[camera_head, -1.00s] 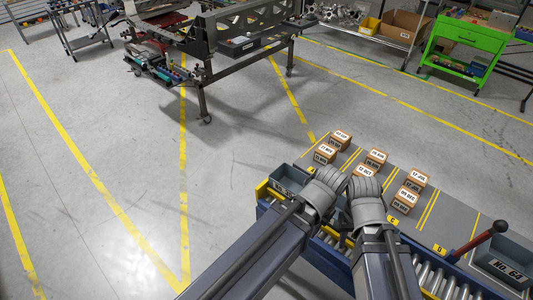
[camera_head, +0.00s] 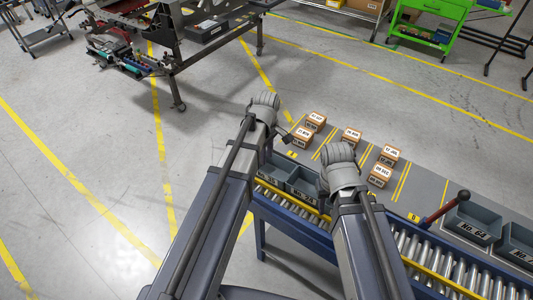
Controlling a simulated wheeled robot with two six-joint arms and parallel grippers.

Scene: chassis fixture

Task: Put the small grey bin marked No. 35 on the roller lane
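A small grey bin (camera_head: 306,180) stands at the left part of the bench, behind the yellow rail. Its front label is too small and partly covered to read surely, so I cannot confirm No. 35. Another grey bin (camera_head: 279,163) is beside it on the left, partly behind my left arm. The roller lane (camera_head: 432,262) runs along the bench's near edge. My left gripper (camera_head: 286,137) is beyond the bins near the bench's far left edge; its fingers are unclear. My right wrist (camera_head: 343,165) is just right of the bins and hides its gripper's fingers.
Several small labelled cartons (camera_head: 351,137) stand in groups on the grey bench top (camera_head: 412,190). Another grey bin (camera_head: 517,243) is at the right edge.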

